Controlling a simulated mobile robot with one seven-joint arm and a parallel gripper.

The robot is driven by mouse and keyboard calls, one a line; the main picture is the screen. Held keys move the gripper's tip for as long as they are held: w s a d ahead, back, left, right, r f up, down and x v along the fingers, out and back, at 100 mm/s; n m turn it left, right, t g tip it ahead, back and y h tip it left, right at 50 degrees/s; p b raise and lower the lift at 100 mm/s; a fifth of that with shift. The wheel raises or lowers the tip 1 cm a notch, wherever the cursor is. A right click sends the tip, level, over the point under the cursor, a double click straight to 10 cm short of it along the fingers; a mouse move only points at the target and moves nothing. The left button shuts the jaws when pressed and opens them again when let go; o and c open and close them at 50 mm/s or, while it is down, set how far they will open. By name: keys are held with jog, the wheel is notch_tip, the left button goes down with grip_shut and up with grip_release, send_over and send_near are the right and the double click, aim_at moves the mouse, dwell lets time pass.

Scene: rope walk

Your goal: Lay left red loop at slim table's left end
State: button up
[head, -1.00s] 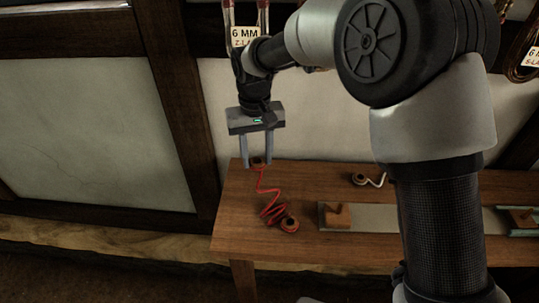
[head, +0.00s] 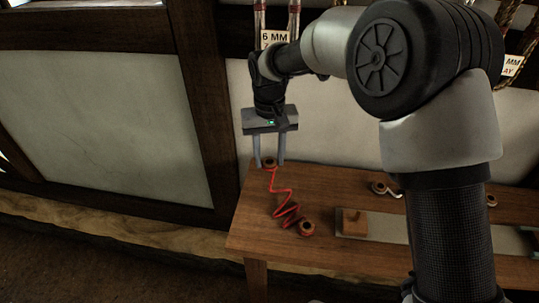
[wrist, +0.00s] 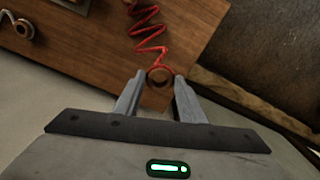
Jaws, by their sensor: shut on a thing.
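The red loop (head: 284,196) is a coiled red cord with a brown ring at each end. My gripper (head: 269,163) is shut on its far ring, above or at the back edge of the slim wooden table (head: 250,238), near the left end. The near ring (head: 306,228) lies on the tabletop, and the zigzag cord runs between the two. In the wrist view the held ring (wrist: 160,76) sits between my fingertips (wrist: 160,85), with the red cord (wrist: 150,40) leading away over the wood. I cannot tell whether the held ring touches the table.
A brown ring with a white cord (head: 379,188) lies further right on the table. A wooden block (head: 354,222) stands on a grey strip (head: 390,229). A dark post and wall are behind. The tabletop left of the cord is bare.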

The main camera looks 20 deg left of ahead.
jog(key=shift+f+b, duration=3.45)
jog(key=shift+f, duration=2.9)
jog(key=o, duration=0.9)
notch_tip(320, 180, up, 18)
jog(key=p, duration=0.3)
jog(key=shift+f, duration=0.25)
